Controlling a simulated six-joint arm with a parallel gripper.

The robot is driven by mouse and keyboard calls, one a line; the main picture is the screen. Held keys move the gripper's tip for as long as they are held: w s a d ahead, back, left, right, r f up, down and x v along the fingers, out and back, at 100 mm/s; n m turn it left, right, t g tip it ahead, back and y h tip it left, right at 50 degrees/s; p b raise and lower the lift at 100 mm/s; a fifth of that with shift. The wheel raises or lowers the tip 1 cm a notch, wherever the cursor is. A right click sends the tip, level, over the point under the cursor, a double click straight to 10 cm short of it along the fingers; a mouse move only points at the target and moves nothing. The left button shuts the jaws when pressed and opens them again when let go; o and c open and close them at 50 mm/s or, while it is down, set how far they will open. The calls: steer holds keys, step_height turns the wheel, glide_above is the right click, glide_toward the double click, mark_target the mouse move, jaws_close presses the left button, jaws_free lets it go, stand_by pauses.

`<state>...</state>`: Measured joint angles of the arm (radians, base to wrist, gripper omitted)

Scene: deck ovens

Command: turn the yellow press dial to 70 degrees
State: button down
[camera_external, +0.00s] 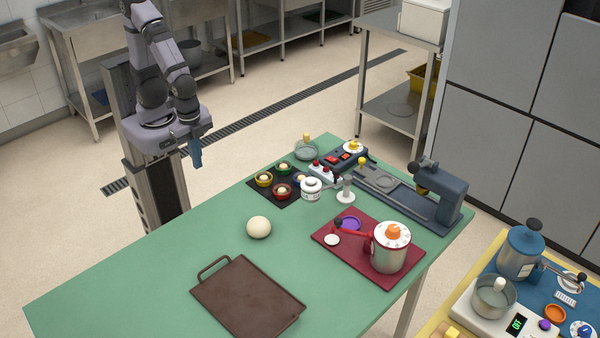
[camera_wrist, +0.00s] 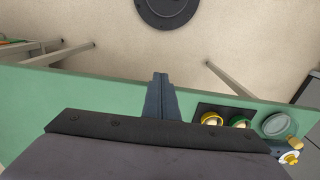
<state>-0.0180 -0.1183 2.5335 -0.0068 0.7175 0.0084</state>
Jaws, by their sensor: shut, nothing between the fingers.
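The yellow dial (camera_external: 353,146) sits on a white round plate at the far end of a dark control panel (camera_external: 340,158), on the back part of the green table. It also shows at the lower right of the wrist view as a yellow knob on a white disc (camera_wrist: 290,158). Its angle is too small to read. My gripper (camera_external: 197,163) is shut and empty, pointing down beyond the table's back left edge, well to the left of the dial. Its closed fingers (camera_wrist: 160,92) stand in the middle of the wrist view, away from the dial.
A dark tray with several small bowls (camera_external: 265,196), a white jar (camera_external: 311,189) and a glass dish (camera_external: 307,151) stand near the panel. A blue-grey press (camera_external: 444,197) is to its right. A dough ball (camera_external: 259,227) and brown tray (camera_external: 247,295) lie nearer; the table's left part is clear.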

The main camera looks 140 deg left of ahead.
steer(key=w+a+r+n+t, duration=0.1)
steer(key=w+a+r+n, duration=0.1)
steer(key=w+a, duration=0.7)
steer(key=r+n+t+y, duration=0.1)
steer(key=n+t+y, duration=0.2)
steer(key=n+t, duration=0.1)
glide_above(349, 145)
steer(key=s+d, duration=0.2)
steer(key=shift+a+f+b, duration=0.1)
steer(key=shift+f+b, duration=2.45)
steer(key=shift+f, duration=0.95)
steer(key=shift+a+r, duration=0.1)
steer(key=shift+a, duration=0.05)
steer(key=shift+s+a, duration=0.35)
steer(key=shift+a, duration=0.2)
steer(key=shift+s+d, duration=0.1)
steer(key=shift+s, duration=0.1)
